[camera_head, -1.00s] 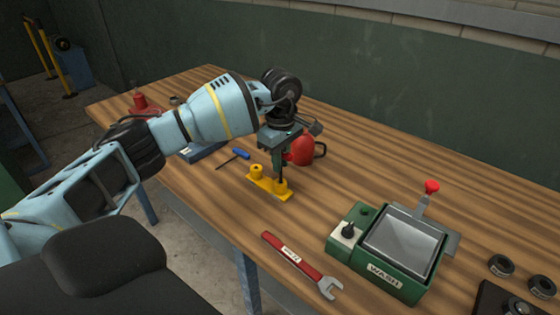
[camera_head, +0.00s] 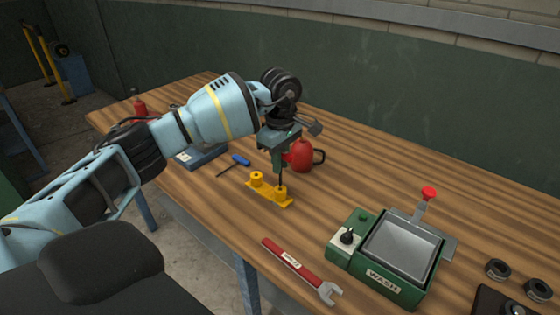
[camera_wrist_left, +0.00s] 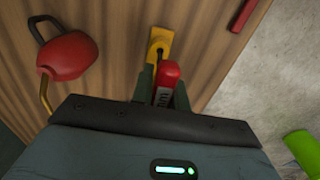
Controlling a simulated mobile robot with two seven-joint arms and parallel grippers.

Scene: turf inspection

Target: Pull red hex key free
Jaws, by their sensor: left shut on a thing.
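My left gripper (camera_head: 280,168) is shut on the red hex key (camera_wrist_left: 166,78), whose red handle shows between the fingers in the left wrist view. The gripper points down over the yellow holder (camera_head: 264,192), above its right-hand socket. A thin dark shaft (camera_head: 280,182) runs from the gripper down to that socket. I cannot tell how deep its tip sits. The holder also shows in the left wrist view (camera_wrist_left: 161,36). The holder's left socket (camera_head: 257,176) looks empty. My right gripper is not in view.
A red can (camera_head: 301,155) stands close behind the gripper. A blue-handled hex key (camera_head: 240,160) lies left of the holder. A red wrench (camera_head: 290,259) lies near the front edge, and a green wash box (camera_head: 382,286) stands to the right.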

